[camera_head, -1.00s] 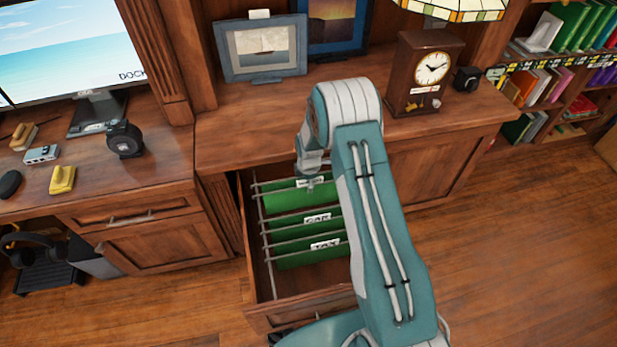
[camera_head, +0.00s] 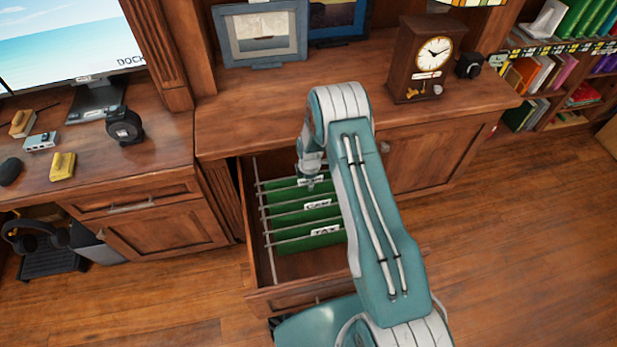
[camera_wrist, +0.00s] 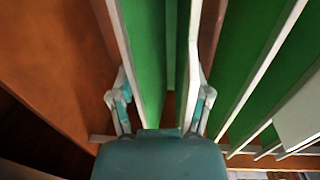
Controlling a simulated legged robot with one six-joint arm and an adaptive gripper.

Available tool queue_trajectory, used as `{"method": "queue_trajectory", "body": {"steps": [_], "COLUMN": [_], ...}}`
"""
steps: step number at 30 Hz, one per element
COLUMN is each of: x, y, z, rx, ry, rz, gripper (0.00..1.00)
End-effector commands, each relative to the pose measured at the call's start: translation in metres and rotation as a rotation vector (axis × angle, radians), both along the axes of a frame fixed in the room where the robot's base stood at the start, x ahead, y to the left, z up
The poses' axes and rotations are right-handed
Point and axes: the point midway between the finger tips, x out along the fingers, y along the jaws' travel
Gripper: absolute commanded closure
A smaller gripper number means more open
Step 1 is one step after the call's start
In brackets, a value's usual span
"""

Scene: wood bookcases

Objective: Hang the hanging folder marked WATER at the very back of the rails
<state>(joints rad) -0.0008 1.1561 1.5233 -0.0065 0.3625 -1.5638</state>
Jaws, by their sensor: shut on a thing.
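The open drawer (camera_head: 268,268) holds green hanging folders on its rails. Two show labels: CAR (camera_head: 318,204) and, in front of it, TAX (camera_head: 325,231). Behind both is a third green folder (camera_head: 283,193); its label is partly covered by my gripper and I cannot read it. My gripper (camera_head: 309,184) is shut on this rearmost folder at its top edge. In the wrist view the held green folder (camera_wrist: 148,55) stands between my fingers, with other green folders (camera_wrist: 250,50) to the right. The folder hangs low, about rail level; I cannot tell whether its hooks rest on the rails.
The cabinet top (camera_head: 245,120) overhangs just behind the drawer, with a picture frame (camera_head: 262,35) and a clock (camera_head: 422,60) on it. Bare rail (camera_head: 268,235) shows at the drawer's left. The floor (camera_head: 150,290) left of the drawer is clear.

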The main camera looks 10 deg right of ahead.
Motion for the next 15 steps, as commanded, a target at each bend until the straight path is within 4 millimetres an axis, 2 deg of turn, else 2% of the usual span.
{"method": "queue_trajectory", "body": {"steps": [14, 15], "x": [0.0003, 0.0003], "y": [-0.0001, -0.0001], "z": [-0.0011, -0.0011], "rx": [0.000, 0.000], "ry": [-0.001, -0.001], "rz": [0.000, 0.000], "gripper": [0.98, 0.32]}}
